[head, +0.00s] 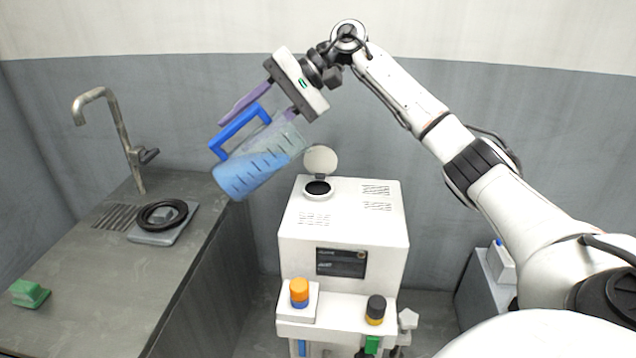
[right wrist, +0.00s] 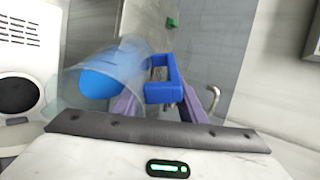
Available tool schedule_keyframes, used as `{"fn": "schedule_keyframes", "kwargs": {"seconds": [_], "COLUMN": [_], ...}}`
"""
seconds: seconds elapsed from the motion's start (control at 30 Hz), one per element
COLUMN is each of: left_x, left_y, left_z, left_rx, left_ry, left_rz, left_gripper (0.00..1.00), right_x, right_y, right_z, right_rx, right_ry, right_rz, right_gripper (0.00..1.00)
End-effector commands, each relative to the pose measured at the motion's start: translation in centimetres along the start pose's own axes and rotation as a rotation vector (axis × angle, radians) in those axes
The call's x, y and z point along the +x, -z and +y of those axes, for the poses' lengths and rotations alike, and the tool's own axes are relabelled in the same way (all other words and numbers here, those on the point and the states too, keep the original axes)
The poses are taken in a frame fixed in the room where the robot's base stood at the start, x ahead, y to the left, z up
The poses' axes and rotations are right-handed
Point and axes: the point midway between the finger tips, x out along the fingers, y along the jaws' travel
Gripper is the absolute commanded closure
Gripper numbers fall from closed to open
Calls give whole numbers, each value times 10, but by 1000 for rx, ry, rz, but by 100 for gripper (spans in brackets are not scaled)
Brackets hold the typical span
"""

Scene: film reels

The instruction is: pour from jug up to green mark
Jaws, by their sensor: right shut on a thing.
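A clear jug (head: 262,160) with dark graduation lines and blue liquid hangs in the air, left of and above the white machine. It is tilted, its base toward the lower left. My right gripper (head: 245,118) is shut on its blue handle (head: 238,131). In the right wrist view the handle (right wrist: 164,88) sits between the purple fingers and the blue liquid (right wrist: 100,83) shows inside the jug. The white machine (head: 345,232) has a round dark filler opening (head: 317,187) on top with its lid (head: 320,160) raised. I cannot make out a green level mark. My left gripper is not in view.
A grey counter (head: 100,270) at left carries a tap (head: 118,130), a scale-like plate with a black ring (head: 162,214) and a green sponge-like block (head: 28,292). Orange (head: 299,290) and black (head: 376,306) knobs or caps stand at the machine's front. The air around the jug is clear.

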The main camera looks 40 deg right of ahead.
Motion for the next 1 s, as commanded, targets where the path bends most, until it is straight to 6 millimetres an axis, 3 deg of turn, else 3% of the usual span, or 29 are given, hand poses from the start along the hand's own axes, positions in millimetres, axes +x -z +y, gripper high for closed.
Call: {"fn": "schedule_keyframes", "kwargs": {"seconds": [0.57, 1.0], "left_x": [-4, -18], "left_y": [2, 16], "left_z": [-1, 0], "left_rx": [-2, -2], "left_ry": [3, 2], "left_rz": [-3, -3], "left_gripper": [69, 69], "right_x": [-1, -15], "right_y": [-1, -4], "right_z": [-5, -24], "right_rx": [-5, -5], "right_ry": [-18, -17], "right_rz": [6, 6], "right_gripper": [100, 100]}}
